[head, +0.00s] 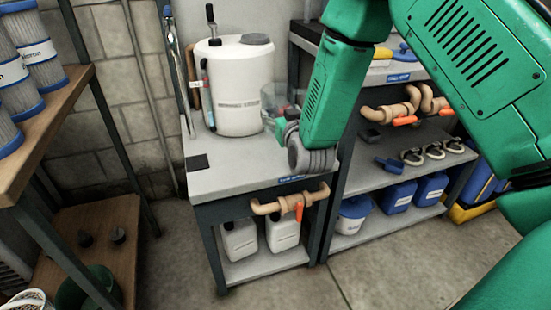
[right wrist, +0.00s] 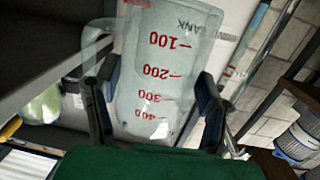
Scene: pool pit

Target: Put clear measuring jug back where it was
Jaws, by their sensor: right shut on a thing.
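The clear measuring jug (right wrist: 160,70) with red marks from 100 to 400 fills the middle of the right wrist view. My right gripper (right wrist: 155,100) is shut on it, one dark finger at each side. Its handle shows at the upper left. In the head view the jug (head: 271,99) shows partly at the right of the grey bench top (head: 222,180), beside the white tank. My green right arm hides the rest of the jug and most of the gripper. I cannot tell whether the jug touches the bench. My left gripper is not in view.
The white tank (head: 239,85) stands at the back of the bench. A beige pipe with an orange valve (head: 292,202) is at its front edge. Shelves at the right hold blue containers (head: 397,197) and pipe parts. The front left of the bench top is mostly bare.

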